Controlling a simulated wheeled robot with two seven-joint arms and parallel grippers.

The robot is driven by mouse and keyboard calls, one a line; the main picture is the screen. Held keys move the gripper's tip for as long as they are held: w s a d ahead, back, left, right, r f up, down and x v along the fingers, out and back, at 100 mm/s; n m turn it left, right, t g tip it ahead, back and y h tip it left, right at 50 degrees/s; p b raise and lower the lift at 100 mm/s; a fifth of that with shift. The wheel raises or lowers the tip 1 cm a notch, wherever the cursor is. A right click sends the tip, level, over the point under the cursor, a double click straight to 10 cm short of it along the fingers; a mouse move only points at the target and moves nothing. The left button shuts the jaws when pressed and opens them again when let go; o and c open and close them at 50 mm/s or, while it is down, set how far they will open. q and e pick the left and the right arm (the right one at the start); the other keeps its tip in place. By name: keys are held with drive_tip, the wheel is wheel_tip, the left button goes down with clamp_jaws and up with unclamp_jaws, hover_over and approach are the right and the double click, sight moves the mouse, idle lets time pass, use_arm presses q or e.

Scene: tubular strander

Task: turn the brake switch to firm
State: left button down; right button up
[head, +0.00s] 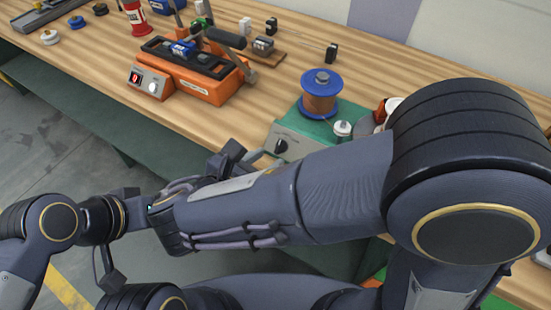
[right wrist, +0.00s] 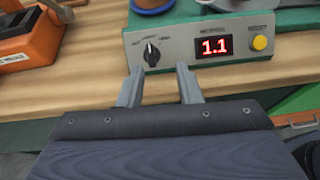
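The brake switch (right wrist: 151,53) is a black rotary knob on the left part of a grey control panel (right wrist: 200,70). Its pale pointer mark stands close to upright. Small labels around it are too fine to read. The switch also shows in the head view (head: 281,146), on the panel's front. My right gripper (right wrist: 159,71) is open and empty. Its two fingertips are just in front of and below the switch, apart from it, one toward each side. In the head view my right arm hides much of the area. I cannot make out my left gripper.
The panel has a red display (right wrist: 214,46) reading 1.1 and a yellow button (right wrist: 260,43). A copper-coloured spool with blue flanges (head: 320,95) stands on the green base behind it. An orange device (head: 185,75) sits to the left. Bare wooden bench (head: 235,118) lies between them.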

sight(278, 146)
drive_tip(key=shift+n+t, duration=0.3)
drive_tip(key=shift+n, duration=0.1)
drive_tip(key=x, duration=0.4)
drive_tip(key=a+x, duration=0.1)
drive_tip(key=x, duration=0.2)
drive_tip(key=shift+w+f, duration=0.15)
drive_tip(key=shift+f, duration=0.2)
drive_tip(key=c, duration=0.6)
drive_tip(key=shift+c, duration=0.2)
